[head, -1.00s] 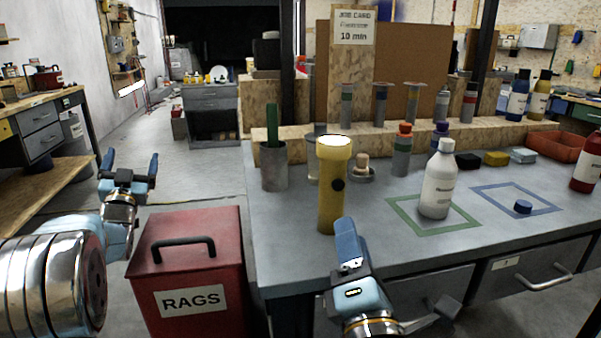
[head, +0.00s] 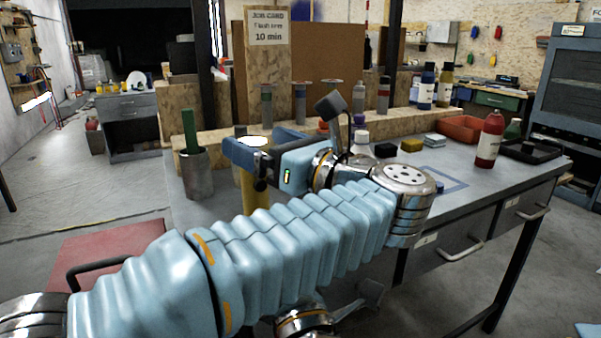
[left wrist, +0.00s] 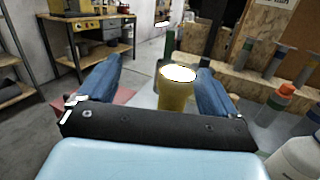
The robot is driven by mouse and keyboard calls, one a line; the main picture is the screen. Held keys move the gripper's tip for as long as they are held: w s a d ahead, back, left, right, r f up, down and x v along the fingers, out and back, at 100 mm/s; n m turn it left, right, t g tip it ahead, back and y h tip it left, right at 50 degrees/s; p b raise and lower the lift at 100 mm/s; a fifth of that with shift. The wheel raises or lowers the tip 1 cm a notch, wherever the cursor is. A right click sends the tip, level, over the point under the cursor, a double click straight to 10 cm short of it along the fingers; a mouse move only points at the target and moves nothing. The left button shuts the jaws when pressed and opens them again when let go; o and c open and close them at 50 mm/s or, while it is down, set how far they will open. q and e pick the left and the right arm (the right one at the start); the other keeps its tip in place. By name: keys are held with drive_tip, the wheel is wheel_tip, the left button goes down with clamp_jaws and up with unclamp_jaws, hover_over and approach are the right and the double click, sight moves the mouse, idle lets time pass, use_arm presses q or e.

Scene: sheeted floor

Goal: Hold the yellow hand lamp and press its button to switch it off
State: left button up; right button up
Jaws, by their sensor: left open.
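The yellow hand lamp (head: 256,198) stands upright on the grey bench, its top face bright white. My left gripper (head: 250,138) is open at the height of the lamp's head, its fingers on either side of it. In the left wrist view the lamp (left wrist: 174,97) shows between the spread fingers of the left gripper (left wrist: 157,68), nearer the right-hand finger, with a gap on the left. I cannot tell if a finger touches it. The lamp's button is hidden in both views.
A grey cup (head: 197,174) with a green stick stands left of the lamp. A white bottle (left wrist: 299,155) is near the right in the wrist view. A red bottle (head: 489,138) and orange tray (head: 462,128) stand further right.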

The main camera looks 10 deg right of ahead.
use_arm(q)
drive_tip(key=s+d+f+h, duration=0.2)
drive_tip(key=s+d+f, duration=0.1)
drive_tip(key=d, duration=0.2)
hover_over(261, 186)
drive_tip(key=w+d+x, duration=0.1)
drive_tip(key=x, duration=0.4)
drive_tip(key=shift+s+f+m+t+h, duration=0.25)
drive_tip(key=shift+s+m+t+h, duration=0.05)
drive_tip(key=c, duration=1.1)
drive_tip(key=shift+c, duration=0.2)
use_arm(e)
clamp_jaws()
idle(2.3)
